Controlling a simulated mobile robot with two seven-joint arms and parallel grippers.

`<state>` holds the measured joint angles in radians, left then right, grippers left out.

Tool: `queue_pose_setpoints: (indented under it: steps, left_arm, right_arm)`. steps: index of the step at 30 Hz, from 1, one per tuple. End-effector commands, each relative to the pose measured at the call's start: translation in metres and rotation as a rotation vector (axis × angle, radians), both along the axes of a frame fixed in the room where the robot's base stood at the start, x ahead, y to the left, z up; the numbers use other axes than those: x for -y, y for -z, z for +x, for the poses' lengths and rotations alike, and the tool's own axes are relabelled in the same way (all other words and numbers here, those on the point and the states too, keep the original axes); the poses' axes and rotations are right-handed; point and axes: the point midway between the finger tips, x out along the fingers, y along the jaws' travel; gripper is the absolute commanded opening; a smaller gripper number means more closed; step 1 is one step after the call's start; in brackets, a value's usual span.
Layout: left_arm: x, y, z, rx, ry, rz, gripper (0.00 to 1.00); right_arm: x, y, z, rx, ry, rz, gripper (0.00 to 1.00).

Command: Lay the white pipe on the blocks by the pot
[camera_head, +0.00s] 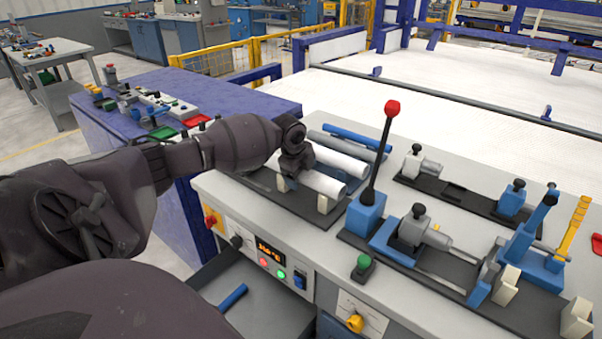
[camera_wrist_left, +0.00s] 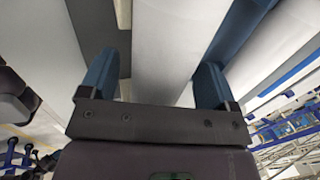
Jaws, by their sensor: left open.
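My left gripper (camera_head: 287,180) reaches in from the left over the near white pipe (camera_head: 322,184), at its left part. In the left wrist view, the gripper's (camera_wrist_left: 156,75) two blue fingers are apart, with a white pipe (camera_wrist_left: 165,40) between them. I cannot tell whether they touch it. In the head view, a second white pipe (camera_head: 340,158) lies behind the near one. A pale block (camera_head: 325,203) stands at the near pipe's right end, and more pale blocks (camera_head: 506,284) stand at the right. I cannot make out a pot. My right gripper is not in view.
A blue bar (camera_head: 345,136) lies behind the white pipes. A tall lever with a red knob (camera_head: 392,108) stands just right of them. Clamp fixtures (camera_head: 413,229) fill the right of the bench. An open drawer (camera_head: 260,312) is below the front edge.

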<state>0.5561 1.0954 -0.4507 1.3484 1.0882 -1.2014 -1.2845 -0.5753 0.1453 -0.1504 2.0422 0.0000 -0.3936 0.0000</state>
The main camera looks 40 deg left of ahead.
Motion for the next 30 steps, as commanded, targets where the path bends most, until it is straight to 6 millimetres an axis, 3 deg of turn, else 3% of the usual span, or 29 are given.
queue_pose_setpoints:
  steps: [11, 18, 30]
  left_arm:
    - [0.001, -0.055, -0.015, 0.005, 0.001, 0.002, 0.82]
    - [0.002, -0.09, -0.026, 0.004, 0.0, 0.001, 0.82]
    - [0.003, -0.103, -0.031, 0.001, 0.0, 0.0, 0.82]
  right_arm:
    - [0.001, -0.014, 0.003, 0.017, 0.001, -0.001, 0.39]
    - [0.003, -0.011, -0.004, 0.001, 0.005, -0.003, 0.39]
    - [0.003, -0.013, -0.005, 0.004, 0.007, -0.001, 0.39]
